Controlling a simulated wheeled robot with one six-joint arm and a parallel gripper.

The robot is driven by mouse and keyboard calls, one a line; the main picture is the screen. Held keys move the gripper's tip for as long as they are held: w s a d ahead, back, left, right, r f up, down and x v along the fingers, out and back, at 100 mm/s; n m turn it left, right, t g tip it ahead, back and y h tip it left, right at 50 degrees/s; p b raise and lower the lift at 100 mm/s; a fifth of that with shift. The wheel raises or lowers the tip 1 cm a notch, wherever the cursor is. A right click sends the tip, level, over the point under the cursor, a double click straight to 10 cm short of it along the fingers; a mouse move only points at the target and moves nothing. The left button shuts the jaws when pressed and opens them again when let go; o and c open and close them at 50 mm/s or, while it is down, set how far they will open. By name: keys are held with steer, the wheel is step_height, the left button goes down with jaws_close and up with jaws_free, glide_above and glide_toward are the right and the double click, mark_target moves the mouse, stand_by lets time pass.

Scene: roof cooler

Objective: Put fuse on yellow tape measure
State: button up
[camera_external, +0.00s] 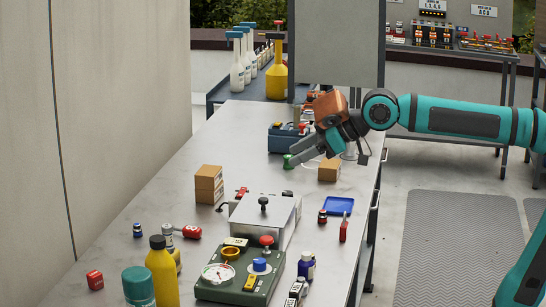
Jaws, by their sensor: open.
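My gripper (300,155) is open and reaches down and left over the far part of the bench. Its fingertips are close to a small green object (288,161) on the bench top; I cannot tell whether they touch it or what it is. A small yellow item (177,260), partly hidden behind the yellow bottle, could be the yellow tape measure, but too little of it shows to be sure. I cannot pick out the fuse with certainty among the small parts.
Bare bench lies left of my gripper.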

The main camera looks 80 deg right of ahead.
steer(key=s+d+f+m+t, duration=0.1)
steer(key=s+f+t, duration=0.1)
steer(key=s, duration=0.8)
steer(key=s+d+f+m+t+h, duration=0.1)
steer(key=s+d+f+t, duration=0.1)
steer(key=s, duration=0.9)
steer(key=shift+s+d+f+m+t, duration=0.25)
steer(key=shift+s+f+m+t, duration=0.05)
steer(key=shift+t, duration=0.6)
